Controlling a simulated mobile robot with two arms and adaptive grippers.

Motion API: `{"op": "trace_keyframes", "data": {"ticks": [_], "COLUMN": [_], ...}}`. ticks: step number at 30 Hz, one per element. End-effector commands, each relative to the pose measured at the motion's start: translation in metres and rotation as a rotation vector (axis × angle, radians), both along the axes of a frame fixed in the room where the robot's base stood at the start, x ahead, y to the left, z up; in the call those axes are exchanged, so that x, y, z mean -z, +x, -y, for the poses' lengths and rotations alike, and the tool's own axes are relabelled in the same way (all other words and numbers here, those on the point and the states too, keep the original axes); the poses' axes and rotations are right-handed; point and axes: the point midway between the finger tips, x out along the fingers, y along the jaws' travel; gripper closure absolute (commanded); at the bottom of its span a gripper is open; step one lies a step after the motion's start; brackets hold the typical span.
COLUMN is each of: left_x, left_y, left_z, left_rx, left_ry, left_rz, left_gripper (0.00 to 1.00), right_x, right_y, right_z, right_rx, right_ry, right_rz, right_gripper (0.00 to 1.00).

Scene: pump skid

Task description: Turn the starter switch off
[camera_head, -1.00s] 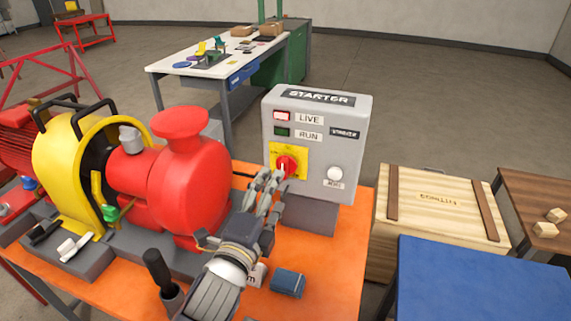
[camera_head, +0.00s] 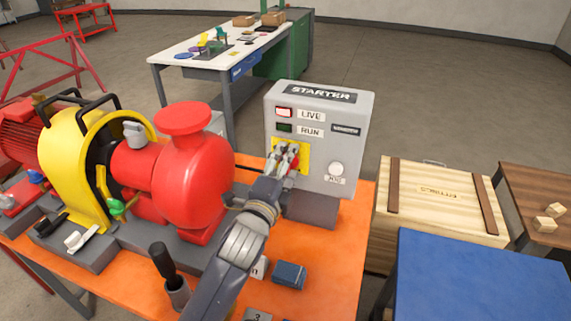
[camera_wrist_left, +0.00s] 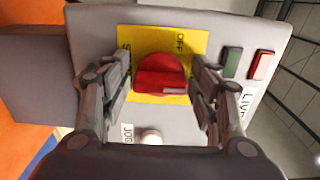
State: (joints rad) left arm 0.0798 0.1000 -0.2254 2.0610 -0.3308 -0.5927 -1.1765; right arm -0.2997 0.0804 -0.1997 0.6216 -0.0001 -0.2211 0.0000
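The grey starter box (camera_head: 354,125) stands on the orange bench, its panel facing me. Its red rotary switch (camera_wrist_left: 160,72) sits on a yellow plate (camera_wrist_left: 130,38) with OFF lettered along one edge. In the wrist view the switch's grip bar lies crosswise, toward both fingers. My left gripper (camera_head: 285,158) is in front of the switch and hides most of it in the head view. In the wrist view its fingers are open on either side of the switch, with small gaps showing. My right gripper is in neither view.
The box carries a LIVE lamp (camera_head: 284,113), a dark green RUN lamp (camera_head: 284,128) and a white JOG button (camera_head: 336,168). The red pump (camera_head: 190,170) stands close left of my arm. A blue block (camera_head: 289,275) lies on the bench; a wooden crate (camera_head: 440,200) stands right.

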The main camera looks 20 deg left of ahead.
Motion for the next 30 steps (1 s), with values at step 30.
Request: {"op": "trace_keyframes", "data": {"ticks": [30], "left_x": [-0.002], "left_y": [0.000], "left_z": [0.000], "left_rx": [-0.001], "left_ry": [-0.424], "left_rz": [-0.017], "left_gripper": [0.81], "right_x": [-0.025], "right_y": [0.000], "right_z": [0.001], "right_rx": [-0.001], "right_ry": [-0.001], "right_rz": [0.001], "right_gripper": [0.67]}}
